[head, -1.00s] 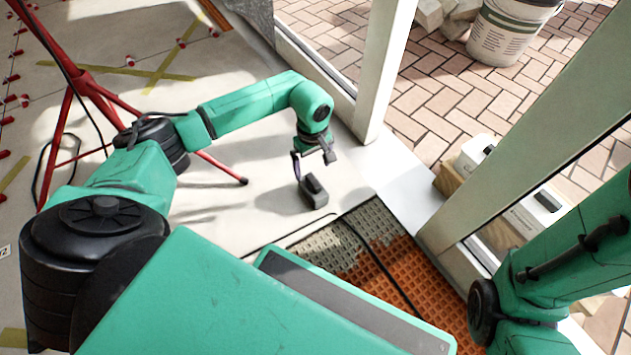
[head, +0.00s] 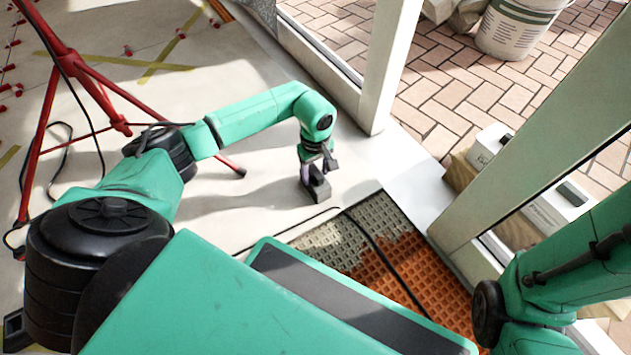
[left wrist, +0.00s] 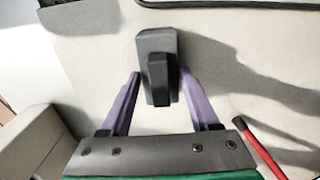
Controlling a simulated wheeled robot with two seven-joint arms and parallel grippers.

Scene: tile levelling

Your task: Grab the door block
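The door block (head: 318,189), a dark grey block with a raised part, lies on the pale floor slab near the door frame. In the left wrist view the block (left wrist: 156,47) lies at the top middle. My left gripper (head: 311,170) points down over the block. Contact cannot be made out. My right arm shows at the right edge, but its gripper is out of view.
A floor recess with orange and grey grid matting (head: 380,255) and a black cable lies nearer than the block. The white door frame post (head: 384,70) stands just beyond. A red tripod (head: 75,70) stands at left. Bare slab lies left of the block.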

